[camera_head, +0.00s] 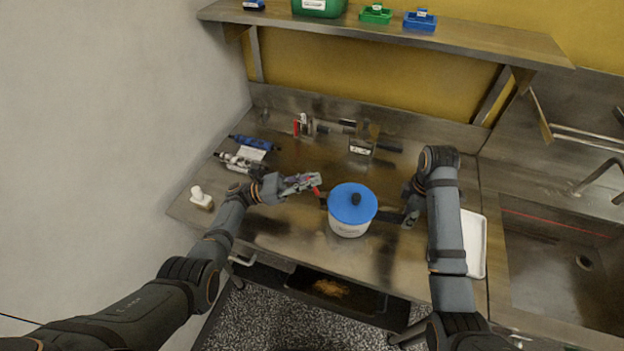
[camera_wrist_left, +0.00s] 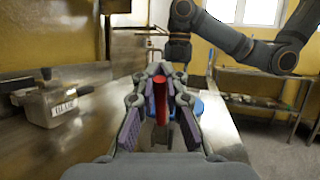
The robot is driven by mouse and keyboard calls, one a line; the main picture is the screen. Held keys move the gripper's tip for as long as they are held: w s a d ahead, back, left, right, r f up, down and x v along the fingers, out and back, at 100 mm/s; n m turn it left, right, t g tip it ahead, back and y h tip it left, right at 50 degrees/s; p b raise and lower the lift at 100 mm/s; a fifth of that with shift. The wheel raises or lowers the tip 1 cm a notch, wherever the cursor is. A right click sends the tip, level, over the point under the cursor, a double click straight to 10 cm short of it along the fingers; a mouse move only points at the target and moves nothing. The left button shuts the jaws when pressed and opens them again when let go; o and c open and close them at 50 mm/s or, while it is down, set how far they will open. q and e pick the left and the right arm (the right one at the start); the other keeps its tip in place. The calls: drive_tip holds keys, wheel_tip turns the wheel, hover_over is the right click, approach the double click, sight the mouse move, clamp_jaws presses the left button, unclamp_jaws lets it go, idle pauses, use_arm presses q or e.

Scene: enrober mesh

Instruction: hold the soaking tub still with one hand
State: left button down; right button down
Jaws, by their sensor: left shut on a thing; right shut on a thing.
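The soaking tub (camera_head: 348,228) is a white round tub with a blue lid (camera_head: 348,204) and a dark knob, standing upright on the steel table. A dark handle sticks out on each side. My left gripper (camera_head: 312,184) is at the tub's left, shut on a red piece (camera_head: 317,191) beside the left handle; I cannot tell whether the red piece belongs to the tub. In the left wrist view the red piece (camera_wrist_left: 160,100) stands between the fingers, with blue lid behind. My right gripper (camera_head: 407,216) is at the tub's right, shut on the right handle; its fingertips are partly hidden.
A white bottle (camera_head: 201,198) and a blue tool (camera_head: 254,142) lie left on the table (camera_head: 285,222). A labelled metal box (camera_head: 361,147) stands at the back. A white tray (camera_head: 474,245) lies right, beside the sink (camera_head: 560,265). A shelf (camera_head: 400,33) hangs above.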

use_arm(q)
drive_tip(key=c, duration=1.4)
unclamp_jaws()
drive_tip(key=shift+a+f, duration=0.1)
wheel_tip(320, 180, up, 10)
drive_tip(key=shift+r, duration=0.1)
